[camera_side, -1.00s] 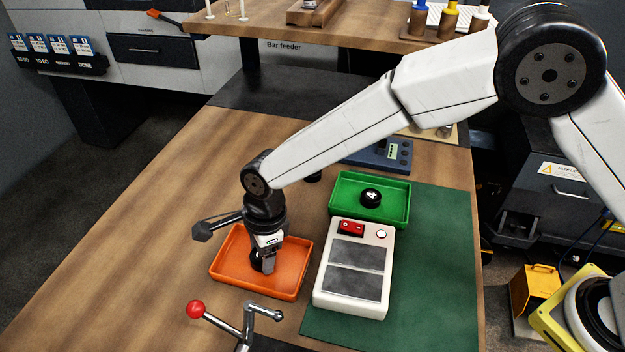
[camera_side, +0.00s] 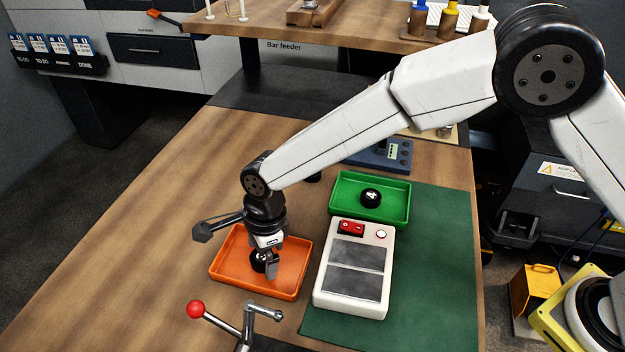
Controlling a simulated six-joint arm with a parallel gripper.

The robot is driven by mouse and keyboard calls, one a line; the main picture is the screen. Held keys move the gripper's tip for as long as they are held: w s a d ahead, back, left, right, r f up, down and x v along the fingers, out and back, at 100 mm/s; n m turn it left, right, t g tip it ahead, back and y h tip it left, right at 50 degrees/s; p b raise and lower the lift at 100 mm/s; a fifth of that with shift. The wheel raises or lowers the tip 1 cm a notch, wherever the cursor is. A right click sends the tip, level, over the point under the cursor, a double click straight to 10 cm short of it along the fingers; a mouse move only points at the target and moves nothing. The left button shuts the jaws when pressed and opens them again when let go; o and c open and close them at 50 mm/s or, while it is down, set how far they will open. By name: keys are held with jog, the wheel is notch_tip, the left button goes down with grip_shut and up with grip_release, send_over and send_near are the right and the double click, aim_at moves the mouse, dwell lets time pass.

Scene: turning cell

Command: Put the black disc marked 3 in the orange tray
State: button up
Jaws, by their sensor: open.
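The orange tray (camera_side: 228,276) sits on the wooden bench, left of the white box. A black disc (camera_side: 258,262) lies in the orange tray, low between or just beside my gripper's fingers; its mark is mostly hidden and I cannot read it. My gripper (camera_side: 267,268) points down into the orange tray. Its fingers are apart around the disc, so it is open. Another black disc marked 4 (camera_side: 370,197) stands in the green tray (camera_side: 345,215) to the upper right.
A white box (camera_side: 350,298) with a red switch and two dark panels stands right of the orange tray. A lever with a red knob (camera_side: 196,309) rises in front of the tray. A blue device (camera_side: 385,157) lies behind the green tray. The bench's left side is clear.

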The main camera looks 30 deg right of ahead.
notch_tip(320, 180, up, 12)
jog(key=d, duration=0.1)
jog(key=shift+d, duration=0.4)
dwell(0.6)
jog(key=s+d+f+n+t, duration=0.15)
jog(key=d+n, duration=0.75)
jog(key=d, duration=1.1)
jog(key=s+d+f+n+t+h, duration=0.1)
jog(key=s+d+f+n, duration=0.2)
jog(key=s+d+n, duration=0.6)
jog(key=s+d, duration=0.1)
jog(key=d, duration=0.4)
jog(key=shift+s+h, duration=0.15)
jog(key=shift+h, duration=0.25)
